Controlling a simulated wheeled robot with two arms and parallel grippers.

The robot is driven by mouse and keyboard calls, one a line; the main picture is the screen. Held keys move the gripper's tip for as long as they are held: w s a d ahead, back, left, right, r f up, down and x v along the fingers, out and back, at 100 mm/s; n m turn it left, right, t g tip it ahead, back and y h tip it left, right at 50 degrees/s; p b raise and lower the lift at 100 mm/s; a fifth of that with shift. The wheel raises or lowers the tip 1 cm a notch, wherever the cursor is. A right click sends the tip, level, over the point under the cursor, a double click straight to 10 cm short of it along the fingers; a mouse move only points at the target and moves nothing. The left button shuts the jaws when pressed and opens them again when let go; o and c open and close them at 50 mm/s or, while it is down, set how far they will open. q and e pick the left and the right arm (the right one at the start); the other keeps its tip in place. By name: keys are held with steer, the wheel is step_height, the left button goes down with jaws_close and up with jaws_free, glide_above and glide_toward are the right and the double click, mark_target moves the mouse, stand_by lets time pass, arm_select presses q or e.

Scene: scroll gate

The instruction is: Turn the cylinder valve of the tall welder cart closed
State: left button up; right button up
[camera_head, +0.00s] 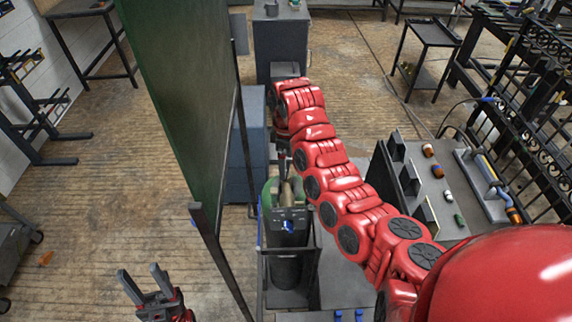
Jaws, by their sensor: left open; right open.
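The welder cart (287,260) stands at the centre. It has a dark upright frame and a black box (287,222) with a blue knob on its front. A green cylinder (268,193) shows behind the box; its valve on top is small and hard to make out. My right arm reaches in from the lower right, and my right gripper (283,160) appears as dark fingers just above the cylinder top. I cannot tell whether they touch the valve. My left gripper (139,272) is open and empty at lower left, well apart from the cart.
A tall green screen (185,90) on a dark frame stands close left of the cart. A blue-grey cabinet (244,160) is behind it. A dark bench with tools (430,170) lies right of my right arm. Black gates (530,70) stand at far right.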

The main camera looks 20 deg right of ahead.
mark_target(287, 171)
steer(key=shift+f+p, duration=0.35)
steer(key=shift+f, duration=0.15)
steer(key=shift+s+d+f, duration=0.1)
steer(key=shift+f, duration=0.65)
